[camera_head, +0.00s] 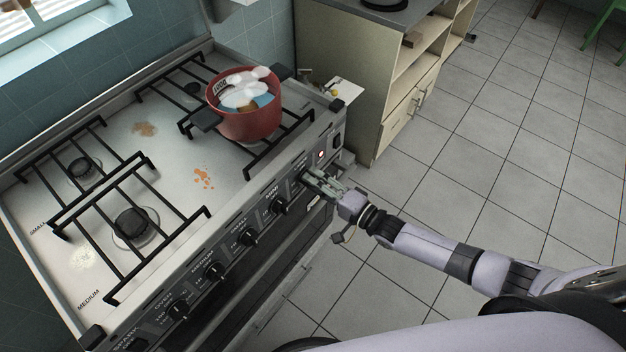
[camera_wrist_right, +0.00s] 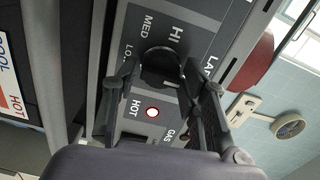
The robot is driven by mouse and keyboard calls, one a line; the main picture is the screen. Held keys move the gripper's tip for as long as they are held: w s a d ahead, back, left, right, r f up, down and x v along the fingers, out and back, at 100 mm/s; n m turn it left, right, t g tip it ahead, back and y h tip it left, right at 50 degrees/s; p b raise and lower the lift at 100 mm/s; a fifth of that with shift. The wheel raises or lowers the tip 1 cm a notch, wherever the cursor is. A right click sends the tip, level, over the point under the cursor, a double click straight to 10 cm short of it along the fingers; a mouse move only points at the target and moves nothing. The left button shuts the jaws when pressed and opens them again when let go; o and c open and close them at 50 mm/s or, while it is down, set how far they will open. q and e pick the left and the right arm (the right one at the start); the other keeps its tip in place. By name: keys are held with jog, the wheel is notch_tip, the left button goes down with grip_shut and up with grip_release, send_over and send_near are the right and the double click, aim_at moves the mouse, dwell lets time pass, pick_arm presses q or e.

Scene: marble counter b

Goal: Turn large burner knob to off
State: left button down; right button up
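The large burner knob (camera_wrist_right: 161,66) is a round black dial on the stove's front panel, with HI, MED and LO printed beside it. My right gripper (camera_wrist_right: 160,70) is at the panel with one finger on each side of the knob. The fingers look spread around it, and I cannot make out firm contact. In the head view my right gripper (camera_head: 312,178) covers the knob at the far right end of the knob row. My left gripper is out of view.
A red indicator light (camera_wrist_right: 152,112) glows on the panel close to the knob. Other black knobs (camera_head: 278,205) line the panel.

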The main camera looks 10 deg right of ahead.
jog(key=shift+o, duration=1.1)
jog(key=n, duration=1.3)
jog(key=shift+n+b, duration=0.3)
jog(key=p+v, duration=0.2)
jog(key=v, duration=0.5)
